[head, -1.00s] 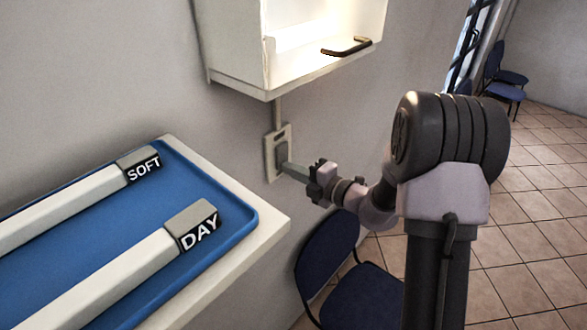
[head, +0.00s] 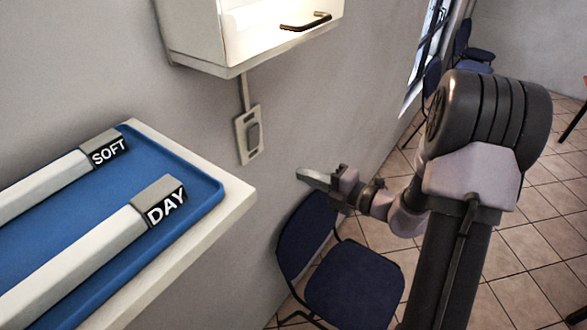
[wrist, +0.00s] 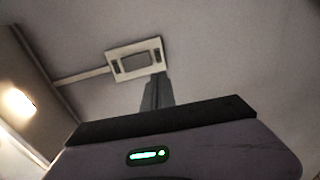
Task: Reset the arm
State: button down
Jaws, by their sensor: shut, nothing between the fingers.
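My gripper (head: 312,177) is shut and empty, its fingers pointing left toward the wall. It hangs in free air, to the right of and below a wall switch plate (head: 248,135), clear of it. In the wrist view the closed fingers (wrist: 156,92) rise above the dark edge of my gripper's body, and the switch plate (wrist: 116,64) shows on the wall beyond them.
A white lit cabinet (head: 207,55) with a dark handle (head: 306,22) hangs above the switch. At left a counter (head: 228,207) bears a blue tray (head: 207,197) with bars labelled SOFT and DAY. A blue chair (head: 352,283) stands below my gripper.

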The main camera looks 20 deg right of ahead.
dwell(0.4)
jog(key=shift+s, duration=0.15)
